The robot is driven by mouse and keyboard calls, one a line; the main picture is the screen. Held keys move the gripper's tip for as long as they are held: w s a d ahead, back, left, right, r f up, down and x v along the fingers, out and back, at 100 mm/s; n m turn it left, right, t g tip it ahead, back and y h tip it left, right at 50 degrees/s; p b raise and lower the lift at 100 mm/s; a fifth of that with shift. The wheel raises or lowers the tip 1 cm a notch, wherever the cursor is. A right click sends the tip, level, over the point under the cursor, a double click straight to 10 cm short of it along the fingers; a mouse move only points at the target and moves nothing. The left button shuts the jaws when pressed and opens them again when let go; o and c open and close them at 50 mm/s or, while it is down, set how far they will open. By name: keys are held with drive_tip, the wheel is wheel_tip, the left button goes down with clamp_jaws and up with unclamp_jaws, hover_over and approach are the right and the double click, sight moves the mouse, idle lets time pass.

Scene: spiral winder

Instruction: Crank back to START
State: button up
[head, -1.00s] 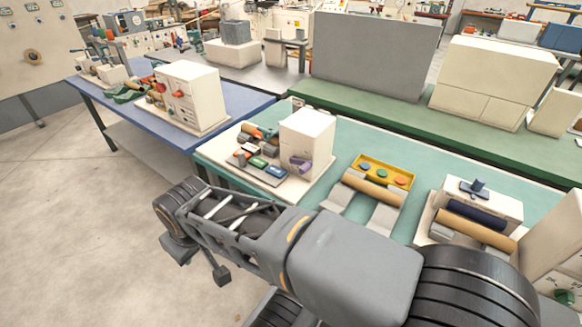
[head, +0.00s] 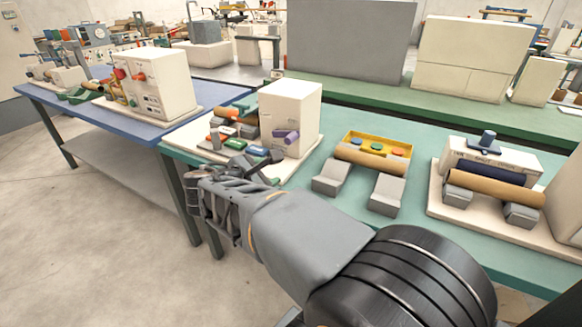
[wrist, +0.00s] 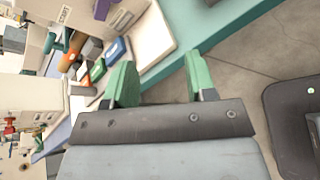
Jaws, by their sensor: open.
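A cream box-shaped machine (head: 290,112) stands on a pale base at the left end of the teal bench. A purple lever-like part (head: 291,137) sticks out of its side; a purple part (wrist: 118,18) also shows in the wrist view. Brown and dark rollers and a green block (head: 235,143) and blue block (head: 257,150) lie beside the box. A blue block (wrist: 115,50) shows in the wrist view too. My gripper (wrist: 160,78) is open and empty, its green fingers apart, over the base's edge. I cannot read any START mark.
Another roller unit (head: 490,190) with a blue knob stands on the right. A blue table (head: 110,116) stands left. Bare floor lies in front.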

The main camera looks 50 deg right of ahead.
sight(287, 142)
drive_tip(key=w+d+n+h+b, duration=0.1)
drive_tip(key=w+d+b, duration=0.1)
drive_tip(key=d, duration=0.3)
drive_tip(key=w+d+n+t+h+b, duration=0.1)
drive_tip(key=w+d+n+h+b, duration=0.1)
drive_tip(key=d, duration=0.3)
drive_tip(key=w+d+n+h+b, duration=0.1)
drive_tip(key=w+d+n+b, duration=0.1)
drive_tip(key=d, duration=0.4)
drive_tip(key=shift+w+t+b, duration=0.2)
drive_tip(key=shift+t+b, duration=0.1)
drive_tip(key=shift+b, duration=0.2)
drive_tip(key=shift+c, duration=0.5)
clamp_jaws()
